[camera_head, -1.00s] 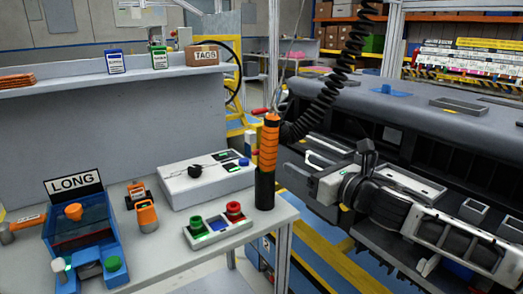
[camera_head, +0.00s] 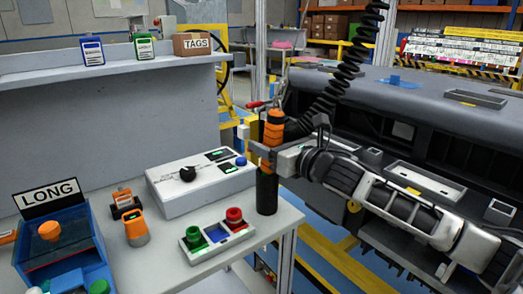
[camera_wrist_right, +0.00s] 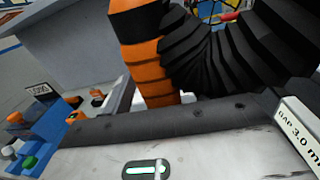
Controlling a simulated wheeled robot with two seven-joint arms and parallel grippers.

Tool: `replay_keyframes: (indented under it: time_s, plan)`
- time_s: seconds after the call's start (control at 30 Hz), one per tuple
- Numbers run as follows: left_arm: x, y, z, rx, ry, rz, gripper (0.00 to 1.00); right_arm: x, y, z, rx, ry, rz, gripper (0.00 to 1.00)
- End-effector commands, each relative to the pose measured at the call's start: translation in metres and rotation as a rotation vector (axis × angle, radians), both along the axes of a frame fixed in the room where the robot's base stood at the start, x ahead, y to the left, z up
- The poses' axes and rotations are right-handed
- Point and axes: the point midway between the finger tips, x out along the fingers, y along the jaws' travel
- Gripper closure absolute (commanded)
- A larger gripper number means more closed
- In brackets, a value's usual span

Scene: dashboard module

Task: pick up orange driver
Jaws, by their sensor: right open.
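The orange driver (camera_head: 274,130), an upright tool with an orange grip and black lower body, stands at the table's right corner. A black coiled cord (camera_head: 338,85) runs up from its top. My right gripper (camera_head: 262,150) reaches in from the right at the driver's orange grip, its open fingers on either side of it. Whether the fingers touch it I cannot tell. In the right wrist view the driver (camera_wrist_right: 143,55) fills the upper middle, close in front of the gripper. My left gripper is not in view.
A grey control box (camera_head: 200,185) and a tray with red and green buttons (camera_head: 217,234) sit left of the driver. A blue bin (camera_head: 60,245) labelled LONG stands farther left. The dark dashboard module (camera_head: 430,110) lies right, behind my arm.

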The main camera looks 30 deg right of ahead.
Motion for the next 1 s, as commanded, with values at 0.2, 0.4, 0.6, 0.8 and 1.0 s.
replay_keyframes:
  time_s: [0.2,0.4,0.6,0.8,1.0]
  plan:
    - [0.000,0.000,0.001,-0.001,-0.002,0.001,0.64,0.000,0.000,0.000,0.000,0.000,-0.001,0.49]
    - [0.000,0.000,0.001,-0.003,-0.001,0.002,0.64,0.000,0.000,0.000,0.000,0.000,-0.001,1.00]
    - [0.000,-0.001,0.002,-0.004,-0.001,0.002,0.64,0.000,0.000,0.003,0.000,-0.005,0.001,1.00]
    - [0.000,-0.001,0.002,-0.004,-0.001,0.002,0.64,0.000,-0.001,0.009,-0.002,-0.005,0.001,1.00]
    - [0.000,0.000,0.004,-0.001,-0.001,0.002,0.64,-0.002,-0.002,0.032,-0.006,-0.007,0.001,1.00]
